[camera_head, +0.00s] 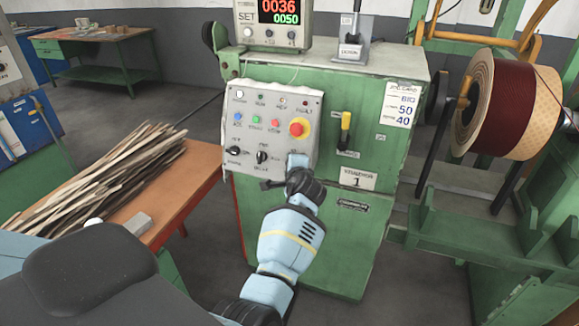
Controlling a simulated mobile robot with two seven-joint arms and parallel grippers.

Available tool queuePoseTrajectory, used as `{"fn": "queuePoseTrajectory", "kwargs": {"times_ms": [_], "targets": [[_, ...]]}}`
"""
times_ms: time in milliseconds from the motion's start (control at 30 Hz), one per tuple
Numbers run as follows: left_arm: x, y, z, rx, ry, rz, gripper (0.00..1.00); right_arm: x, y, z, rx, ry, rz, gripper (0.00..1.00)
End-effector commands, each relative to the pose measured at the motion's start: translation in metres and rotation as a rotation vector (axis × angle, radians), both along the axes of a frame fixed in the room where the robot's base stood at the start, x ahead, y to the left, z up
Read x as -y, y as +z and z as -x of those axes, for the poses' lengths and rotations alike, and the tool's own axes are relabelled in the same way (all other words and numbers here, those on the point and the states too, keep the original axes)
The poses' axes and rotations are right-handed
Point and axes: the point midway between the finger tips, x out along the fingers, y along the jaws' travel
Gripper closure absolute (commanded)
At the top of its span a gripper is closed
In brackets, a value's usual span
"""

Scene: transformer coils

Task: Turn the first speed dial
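The control panel (276,112) is a light grey box on the front of the green machine. Two black rotary dials, a left dial (237,150) and a right dial (263,157), sit along its lower left. Their small labels are hard to read. My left arm comes up from the bottom, and its gripper (268,185) is at the panel's lower edge, just below the right dial and apart from both dials. The wrist hides the fingers, so their opening cannot be made out. My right gripper is not in view.
The panel also has small coloured buttons, lamps and a red emergency stop (299,128). A yellow-handled lever (345,128) is to its right. A wooden table (187,190) with a pile of strips stands left. A dark red coil (507,105) is at right.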

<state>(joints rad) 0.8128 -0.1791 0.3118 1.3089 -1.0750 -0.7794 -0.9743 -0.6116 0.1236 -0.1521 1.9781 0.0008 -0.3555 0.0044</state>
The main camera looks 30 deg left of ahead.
Motion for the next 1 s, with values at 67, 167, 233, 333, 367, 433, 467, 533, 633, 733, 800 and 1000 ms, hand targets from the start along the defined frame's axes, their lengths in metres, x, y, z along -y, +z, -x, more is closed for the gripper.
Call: {"fn": "queuePoseTrajectory", "kwargs": {"times_ms": [67, 167, 233, 333, 367, 433, 467, 533, 633, 733, 800, 1000], "targets": [[-0.0003, 0.0002, -0.0001, 0.003, 0.001, 0.003, 0.85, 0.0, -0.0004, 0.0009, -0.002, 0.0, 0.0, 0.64], [-0.0003, 0.0002, -0.0001, 0.003, 0.001, 0.003, 0.85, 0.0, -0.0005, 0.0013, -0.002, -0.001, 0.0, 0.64], [-0.0003, 0.0002, -0.0001, 0.003, 0.001, 0.003, 0.61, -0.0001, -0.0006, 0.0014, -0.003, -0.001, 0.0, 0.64], [-0.0003, 0.0003, -0.0001, 0.003, 0.001, 0.003, 0.47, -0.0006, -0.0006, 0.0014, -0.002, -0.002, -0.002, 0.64], [-0.0003, 0.0002, -0.0001, 0.002, 0.001, 0.002, 0.44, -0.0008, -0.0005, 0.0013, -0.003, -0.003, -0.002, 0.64], [-0.0002, 0.0003, 0.0, 0.002, 0.001, 0.002, 0.4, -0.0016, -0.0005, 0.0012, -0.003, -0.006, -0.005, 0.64], [-0.0002, 0.0003, -0.0001, 0.001, 0.001, 0.001, 0.4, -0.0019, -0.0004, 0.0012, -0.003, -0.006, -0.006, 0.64], [-0.0002, 0.0002, -0.0001, 0.002, 0.0, 0.001, 0.4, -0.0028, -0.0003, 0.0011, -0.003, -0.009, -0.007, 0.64], [-0.0002, 0.0002, -0.0001, 0.001, 0.0, 0.0, 0.4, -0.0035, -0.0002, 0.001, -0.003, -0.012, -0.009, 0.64], [-0.0002, 0.0004, 0.0, 0.001, 0.0, 0.0, 0.4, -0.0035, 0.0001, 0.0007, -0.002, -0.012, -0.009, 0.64], [-0.0004, 0.0009, 0.0001, 0.001, 0.0, 0.0, 0.4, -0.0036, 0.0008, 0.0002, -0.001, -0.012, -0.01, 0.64], [-0.0017, 0.0047, 0.0006, 0.002, -0.001, 0.0, 0.4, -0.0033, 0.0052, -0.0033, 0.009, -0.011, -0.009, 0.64]]}}
